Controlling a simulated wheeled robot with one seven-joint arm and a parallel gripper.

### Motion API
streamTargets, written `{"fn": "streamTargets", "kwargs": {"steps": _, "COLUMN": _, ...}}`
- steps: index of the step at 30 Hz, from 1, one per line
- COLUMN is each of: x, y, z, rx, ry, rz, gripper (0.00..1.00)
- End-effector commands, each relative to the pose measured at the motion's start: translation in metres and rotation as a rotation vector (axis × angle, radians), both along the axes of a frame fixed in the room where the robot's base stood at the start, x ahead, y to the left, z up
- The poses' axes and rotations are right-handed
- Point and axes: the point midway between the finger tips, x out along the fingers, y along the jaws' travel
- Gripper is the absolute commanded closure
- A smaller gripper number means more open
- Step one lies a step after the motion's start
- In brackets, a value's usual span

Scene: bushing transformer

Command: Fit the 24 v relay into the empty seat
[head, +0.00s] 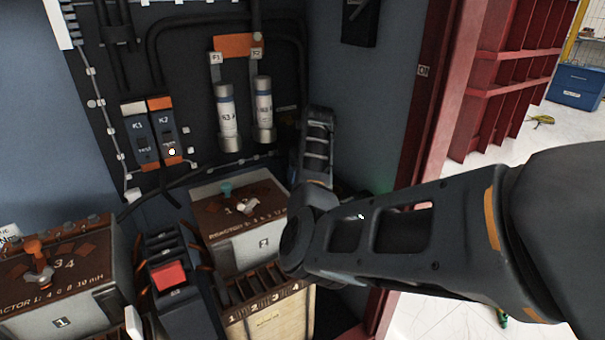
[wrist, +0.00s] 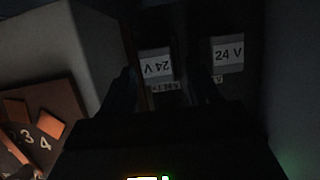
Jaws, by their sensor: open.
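In the wrist view, two dark blocks with white 24 V labels stand side by side. The left 24 V block (wrist: 157,65) has its label upside down; the right 24 V block (wrist: 228,53) has its label upright. My gripper (wrist: 165,82) is open, its dark fingers on either side of the left block's lower part; contact cannot be told. Small 24 V tags (wrist: 165,87) show below it. In the head view my gripper and these blocks are hidden behind my arm. I cannot make out an empty seat in either view.
On the back panel are modules K1 (head: 141,136) and K2 (head: 165,130) and two fuses (head: 227,110). Reactor 2 (head: 240,215), a numbered slotted crate (head: 265,302), a red-button box (head: 172,275) and reactor 1 (head: 55,280) crowd the floor. A red frame (head: 428,120) edges the right.

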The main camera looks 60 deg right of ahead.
Motion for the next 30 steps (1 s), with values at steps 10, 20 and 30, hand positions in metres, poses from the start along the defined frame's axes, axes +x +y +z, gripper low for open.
{"fn": "streamTargets", "kwargs": {"steps": 10, "x": -0.01, "y": 0.006, "z": 0.035, "rx": -0.004, "ry": -0.003, "rz": -0.002, "gripper": 0.39}}
{"fn": "streamTargets", "kwargs": {"steps": 20, "x": -0.029, "y": 0.018, "z": 0.093, "rx": -0.002, "ry": -0.002, "rz": 0.0, "gripper": 0.39}}
{"fn": "streamTargets", "kwargs": {"steps": 30, "x": -0.036, "y": 0.022, "z": 0.113, "rx": -0.001, "ry": 0.0, "rz": 0.0, "gripper": 0.39}}
